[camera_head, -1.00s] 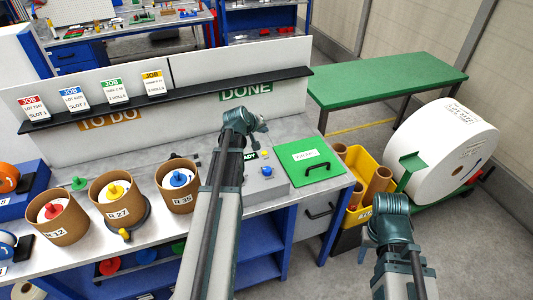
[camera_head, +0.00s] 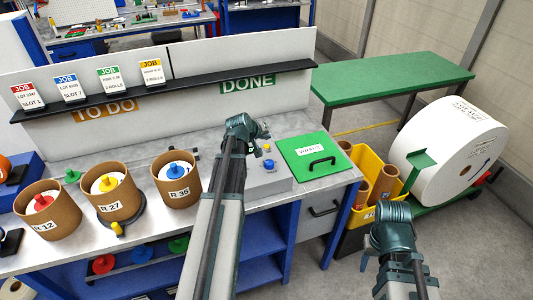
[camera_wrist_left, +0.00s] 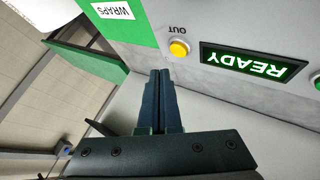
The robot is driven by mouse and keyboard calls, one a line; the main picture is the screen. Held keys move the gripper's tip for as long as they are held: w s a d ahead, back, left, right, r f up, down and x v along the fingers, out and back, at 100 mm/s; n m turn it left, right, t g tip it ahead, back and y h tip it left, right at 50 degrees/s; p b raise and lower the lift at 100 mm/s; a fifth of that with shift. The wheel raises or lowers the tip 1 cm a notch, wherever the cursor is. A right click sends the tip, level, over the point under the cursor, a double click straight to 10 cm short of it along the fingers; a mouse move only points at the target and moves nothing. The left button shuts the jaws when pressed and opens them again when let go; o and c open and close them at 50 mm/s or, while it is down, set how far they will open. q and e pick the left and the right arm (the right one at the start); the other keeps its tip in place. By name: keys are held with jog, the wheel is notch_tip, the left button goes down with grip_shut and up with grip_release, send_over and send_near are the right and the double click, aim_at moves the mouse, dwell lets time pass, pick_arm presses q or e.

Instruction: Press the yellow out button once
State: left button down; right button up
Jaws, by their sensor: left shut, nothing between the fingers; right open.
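The yellow OUT button (camera_wrist_left: 179,48) is on a pale panel, beside its OUT label, in the left wrist view. It also shows small in the head view (camera_head: 266,147), close to my left gripper (camera_head: 263,132). In the left wrist view my left gripper (camera_wrist_left: 160,74) is shut and empty. Its tips point toward the panel and appear just short of the button and slightly to its left; the exact gap is unclear. My right gripper (camera_head: 392,213) is open at the lower right, away from the panel; its fingers are hard to make out.
A lit green READY display (camera_wrist_left: 254,63) is next to the button. A blue button (camera_head: 270,164) is on the control box. Brown tubs with rolls (camera_head: 177,192) stand left; a large white roll (camera_head: 448,150) stands right.

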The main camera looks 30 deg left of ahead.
aim_at(266, 148)
pick_arm(q)
jog(key=shift+f+b, duration=0.4)
jog(key=shift+f, duration=0.4)
pick_arm(e)
jog(key=shift+f, duration=0.85)
pick_arm(q)
jog(key=shift+f, duration=0.1)
pick_arm(e)
jog(key=shift+f, duration=0.1)
dwell(0.4)
pick_arm(q)
jog(key=shift+f+b, duration=0.3)
jog(key=shift+b, duration=0.05)
pick_arm(e)
jog(key=shift+f, duration=0.25)
pick_arm(q)
jog(key=shift+f+b, duration=0.45)
jog(key=shift+b, duration=0.05)
pick_arm(e)
jog(key=shift+f, duration=0.45)
pick_arm(q)
jog(key=shift+r, duration=0.1)
jog(key=shift+r+p, duration=0.8)
jog(key=shift+p, duration=0.15)
pick_arm(e)
jog(key=shift+r, duration=0.9)
